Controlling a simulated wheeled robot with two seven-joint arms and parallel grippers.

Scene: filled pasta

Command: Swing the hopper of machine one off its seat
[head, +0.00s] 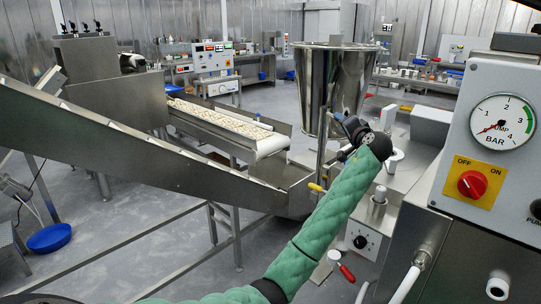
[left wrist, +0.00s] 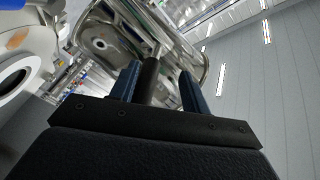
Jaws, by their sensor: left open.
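The hopper (head: 333,80) is a large shiny steel tapered vessel, upright in the middle of the head view above machine one's steel body. In the left wrist view, shiny steel that looks like the hopper (left wrist: 180,50) fills the upper middle. My left gripper (head: 346,127), at the end of the green-sleeved arm, is in front of the hopper's lower right side. In the left wrist view, the blue fingers of the left gripper (left wrist: 160,75) stand open on either side of a dark bar-like handle (left wrist: 149,80) joined to a steel rod. Finger contact cannot be told. The hopper's seat is hidden.
A control panel (head: 490,225) with a pressure gauge and red switch stands close at right. A long steel chute (head: 130,150) runs across the left. A conveyor (head: 270,146) carrying pasta pieces lies behind it. A blue bowl (head: 49,238) is on the floor at left.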

